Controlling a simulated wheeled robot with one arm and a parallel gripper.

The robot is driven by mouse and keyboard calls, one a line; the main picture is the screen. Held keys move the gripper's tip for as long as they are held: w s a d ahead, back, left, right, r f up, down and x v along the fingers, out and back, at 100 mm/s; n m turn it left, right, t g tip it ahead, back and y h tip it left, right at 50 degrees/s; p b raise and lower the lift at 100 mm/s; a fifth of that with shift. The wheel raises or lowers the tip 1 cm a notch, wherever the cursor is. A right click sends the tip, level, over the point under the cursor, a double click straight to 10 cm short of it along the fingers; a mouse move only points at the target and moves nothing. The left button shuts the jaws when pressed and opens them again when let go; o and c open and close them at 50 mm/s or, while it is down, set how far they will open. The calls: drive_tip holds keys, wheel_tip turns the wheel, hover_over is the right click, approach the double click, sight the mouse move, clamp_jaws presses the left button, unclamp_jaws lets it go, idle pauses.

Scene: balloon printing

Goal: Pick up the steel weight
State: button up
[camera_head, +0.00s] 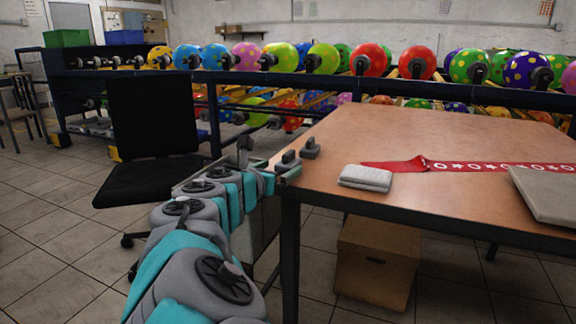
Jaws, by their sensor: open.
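A small dark grey steel weight (310,149) with a knob-like top stands upright near the left edge of the wooden table (440,133). A similar dark shape (288,160) is just to its left, nearer to me; I cannot tell whether it is a second weight or part of my gripper. My gripper (266,163) is at the table's left edge, to the left of the weight and apart from it. It is open. The fingertips are small and partly hidden by my arm.
A grey-white pad (366,178), a red printed strip (450,165) and a beige flat slab (550,192) lie on the table. A black chair (150,120) stands left of my arm. A cardboard box (376,262) is under the table. Balloon racks (420,94) stand behind.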

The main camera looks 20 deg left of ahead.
sight(284, 165)
drive_tip(key=w, duration=0.2)
drive_tip(key=w+d, duration=0.1)
drive_tip(key=shift+w+f, duration=0.1)
drive_tip(key=shift+w, duration=0.7)
clamp_jaws()
idle(0.3)
